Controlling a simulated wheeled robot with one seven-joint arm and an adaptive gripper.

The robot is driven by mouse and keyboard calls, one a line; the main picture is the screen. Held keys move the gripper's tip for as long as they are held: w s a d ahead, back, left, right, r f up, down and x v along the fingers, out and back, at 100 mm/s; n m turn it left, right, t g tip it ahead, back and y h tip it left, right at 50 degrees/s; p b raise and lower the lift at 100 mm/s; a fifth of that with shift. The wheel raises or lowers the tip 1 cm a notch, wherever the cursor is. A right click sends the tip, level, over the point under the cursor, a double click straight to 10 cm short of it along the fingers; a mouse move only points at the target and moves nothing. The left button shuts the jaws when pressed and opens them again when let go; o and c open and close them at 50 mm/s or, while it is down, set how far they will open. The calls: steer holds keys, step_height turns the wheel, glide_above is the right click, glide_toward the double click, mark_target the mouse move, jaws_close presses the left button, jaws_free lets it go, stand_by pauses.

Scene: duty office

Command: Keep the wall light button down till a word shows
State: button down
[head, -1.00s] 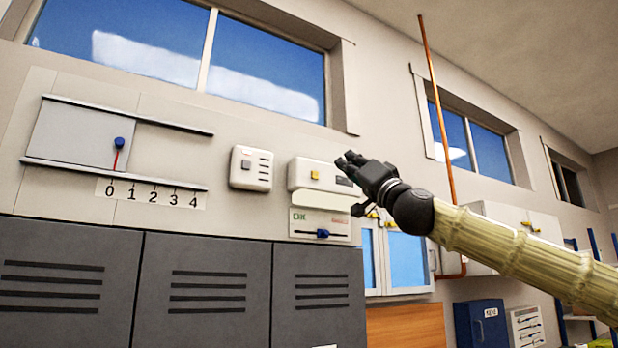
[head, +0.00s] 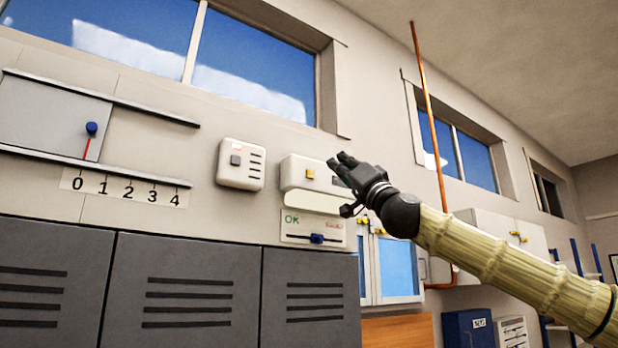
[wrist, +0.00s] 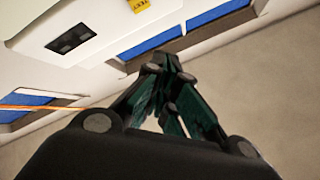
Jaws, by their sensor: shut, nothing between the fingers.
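A white wall box (head: 291,178) carries a small yellow button (head: 310,174) and a dark display window (head: 339,181), partly covered by my gripper in the head view. The wrist view shows the same yellow button (wrist: 139,5) at the top edge and the dark window (wrist: 73,39); I can read no word in it. A second white box (head: 228,178) to the left has a grey button (head: 235,160) and several dark slots. I cannot tell which button is the light's. My gripper (head: 341,162) is shut and empty, in front of the box's right part, with its tips apart from the yellow button.
Below the box is a slider panel (head: 290,236) marked OK with a blue knob (head: 317,239). A sliding plate with a 0–4 scale (head: 125,188) is at left. Grey lockers (head: 190,265) stand below. A copper pipe (head: 430,100) and blue-fronted cabinet (head: 399,268) are at right.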

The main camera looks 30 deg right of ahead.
mark_target(310, 174)
steer(key=w, duration=0.6)
steer(key=shift+w+a+r, duration=0.1)
steer(key=shift+a+r, duration=0.1)
steer(key=shift+r, duration=0.05)
stand_by(0.3)
stand_by(1.3)
steer(key=shift+w+a+b, duration=0.2)
steer(key=shift+w+b, duration=0.15)
steer(key=shift+w, duration=0.05)
steer(key=shift+w, duration=0.35)
stand_by(2.4)
